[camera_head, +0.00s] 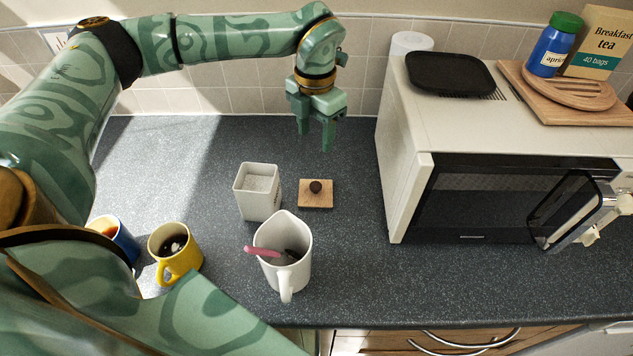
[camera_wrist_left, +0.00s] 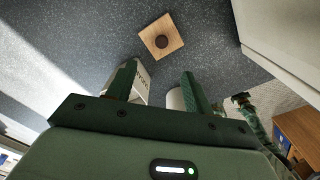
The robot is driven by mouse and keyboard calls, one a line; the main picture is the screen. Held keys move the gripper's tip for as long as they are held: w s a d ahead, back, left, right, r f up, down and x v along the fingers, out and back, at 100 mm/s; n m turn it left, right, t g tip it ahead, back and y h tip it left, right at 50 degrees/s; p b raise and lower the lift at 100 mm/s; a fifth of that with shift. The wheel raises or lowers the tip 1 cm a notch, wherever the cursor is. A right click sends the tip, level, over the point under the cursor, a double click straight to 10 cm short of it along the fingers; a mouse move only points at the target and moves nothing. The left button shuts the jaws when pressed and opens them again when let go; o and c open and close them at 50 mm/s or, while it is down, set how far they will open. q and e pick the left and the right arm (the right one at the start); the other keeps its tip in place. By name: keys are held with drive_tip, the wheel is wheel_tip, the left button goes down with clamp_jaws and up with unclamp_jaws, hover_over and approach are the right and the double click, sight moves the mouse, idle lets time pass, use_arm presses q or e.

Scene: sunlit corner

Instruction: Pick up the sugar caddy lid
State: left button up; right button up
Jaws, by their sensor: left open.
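The sugar caddy lid (camera_head: 325,201) is a square wooden plate with a dark round knob, lying flat on the dark worktop. It also shows in the left wrist view (camera_wrist_left: 167,49), beyond the fingertips. The white square sugar caddy (camera_head: 258,204) stands open just left of the lid, with sugar inside. My left gripper (camera_head: 317,140) is open and empty, pointing down above and behind the lid, apart from it. In the left wrist view its two fingers (camera_wrist_left: 160,76) are spread, and the caddy is partly hidden behind one finger.
A white jug (camera_head: 292,240) with a pink-handled utensil stands in front of the lid. A yellow mug (camera_head: 183,262) and a blue mug (camera_head: 125,245) stand at left. A microwave (camera_head: 410,160) is at right. The worktop behind the caddy is clear.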

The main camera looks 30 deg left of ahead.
use_arm(q)
approach(315, 185)
drive_tip(key=f, duration=0.2)
drive_tip(key=f+b, duration=0.1)
drive_tip(key=shift+w, duration=0.25)
drive_tip(key=shift+f, duration=0.3)
drive_tip(key=f+b, duration=0.1)
drive_tip(key=f, duration=0.4)
drive_tip(key=shift+s+f, duration=0.1)
drive_tip(key=shift+s, duration=0.1)
drive_tip(key=c, duration=1.1)
drive_tip(key=shift+o, duration=0.2)
use_arm(e)
drive_tip(key=shift+s+d+f, duration=0.1)
drive_tip(key=shift+s+f, duration=0.2)
drive_tip(key=shift+f, duration=0.25)
drive_tip(key=shift+s+f, duration=0.25)
drive_tip(key=shift+f, duration=0.3)
